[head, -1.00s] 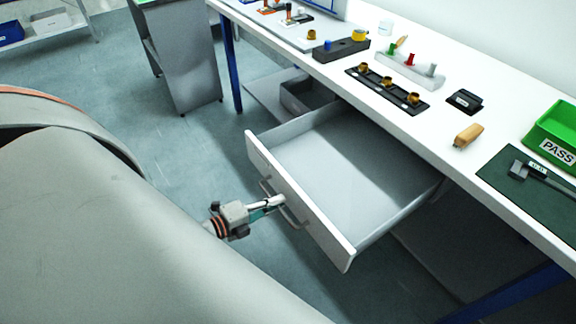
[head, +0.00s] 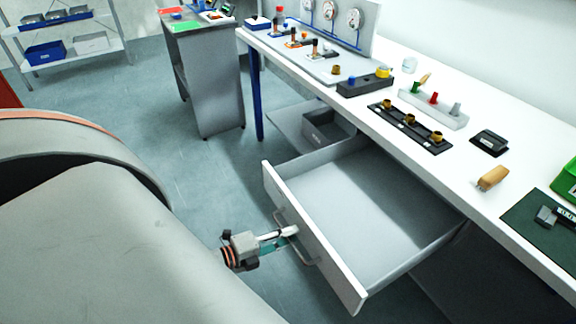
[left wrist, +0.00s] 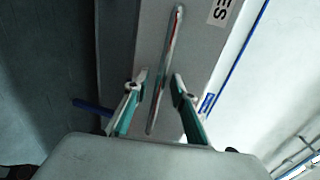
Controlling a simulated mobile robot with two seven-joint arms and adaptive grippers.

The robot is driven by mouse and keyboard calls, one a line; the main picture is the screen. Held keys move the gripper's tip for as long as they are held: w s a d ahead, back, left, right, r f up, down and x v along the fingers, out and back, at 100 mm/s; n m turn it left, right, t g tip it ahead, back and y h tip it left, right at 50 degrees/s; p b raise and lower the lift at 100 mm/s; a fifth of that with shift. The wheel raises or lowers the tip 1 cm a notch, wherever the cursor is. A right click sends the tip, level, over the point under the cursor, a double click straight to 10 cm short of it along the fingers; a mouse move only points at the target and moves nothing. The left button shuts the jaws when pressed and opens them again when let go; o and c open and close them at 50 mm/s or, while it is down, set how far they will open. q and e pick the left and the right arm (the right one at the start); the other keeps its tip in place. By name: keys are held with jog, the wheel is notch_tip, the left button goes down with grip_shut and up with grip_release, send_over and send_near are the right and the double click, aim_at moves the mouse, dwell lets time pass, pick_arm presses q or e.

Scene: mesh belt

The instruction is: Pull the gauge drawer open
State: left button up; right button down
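The gauge drawer (head: 312,238) stands pulled out from under the white bench, its grey inside bare and empty. Its bar handle (head: 304,252) is on the white front panel; the handle also shows in the left wrist view (left wrist: 166,65). My left gripper (head: 292,232) is at the handle. In the left wrist view my left gripper (left wrist: 160,78) has its two fingers apart, one on each side of the bar, with gaps showing between fingers and bar. Part of a label ending in "ES" (left wrist: 222,10) shows on the panel. My right gripper is in neither view.
The bench top (head: 455,185) holds a black strip with brass fittings (head: 410,124), a wooden-handled piece (head: 493,178), a green mat (head: 535,225) and a gauge panel (head: 340,25). A grey cabinet (head: 212,90) stands behind. The floor (head: 215,180) left of the drawer is clear.

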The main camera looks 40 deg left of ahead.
pick_arm(q)
jog(key=v, duration=1.2)
jog(key=shift+d, duration=0.1)
